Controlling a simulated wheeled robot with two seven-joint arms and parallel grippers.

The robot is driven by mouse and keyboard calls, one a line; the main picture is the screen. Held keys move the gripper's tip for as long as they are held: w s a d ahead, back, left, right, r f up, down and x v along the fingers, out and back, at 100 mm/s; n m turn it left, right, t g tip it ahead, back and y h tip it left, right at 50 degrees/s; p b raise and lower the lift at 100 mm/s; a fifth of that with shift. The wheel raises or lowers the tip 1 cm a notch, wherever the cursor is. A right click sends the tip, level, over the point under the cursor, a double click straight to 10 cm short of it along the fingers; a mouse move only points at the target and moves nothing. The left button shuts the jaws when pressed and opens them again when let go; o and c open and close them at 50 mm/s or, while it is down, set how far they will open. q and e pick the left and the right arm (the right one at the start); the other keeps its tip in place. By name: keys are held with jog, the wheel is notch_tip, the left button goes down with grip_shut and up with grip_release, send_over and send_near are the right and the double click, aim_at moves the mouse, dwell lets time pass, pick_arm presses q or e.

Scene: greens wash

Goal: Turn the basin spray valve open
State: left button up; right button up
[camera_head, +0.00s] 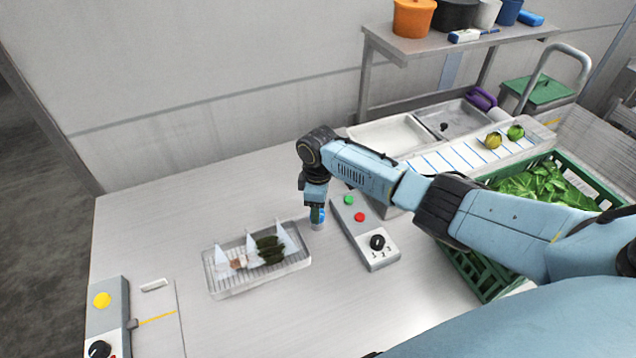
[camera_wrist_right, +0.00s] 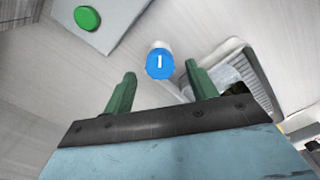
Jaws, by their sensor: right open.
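A control box (camera_head: 365,232) on the steel table carries a green button, a red button and a black dial (camera_head: 377,242) marked with numbers. A small white piece with a blue top (camera_head: 319,223) stands beside the box; in the right wrist view its blue top (camera_wrist_right: 160,65) bears a white mark. No label shows which control is the basin spray valve. My right gripper (camera_head: 317,212) points down just above the blue top. In the right wrist view its green fingers (camera_wrist_right: 158,85) are apart, with the blue top ahead of the gap. My left gripper is out of view.
A wire tray (camera_head: 225,284) with white dividers and dark green bundles lies left of the gripper. A second panel (camera_head: 107,310) has a yellow button and black knob. A sink basin (camera_head: 470,122) is behind, and a green crate (camera_head: 484,283) of leaves is right.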

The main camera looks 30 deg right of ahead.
notch_tip(320, 180, up, 11)
dwell(0.3)
dwell(0.4)
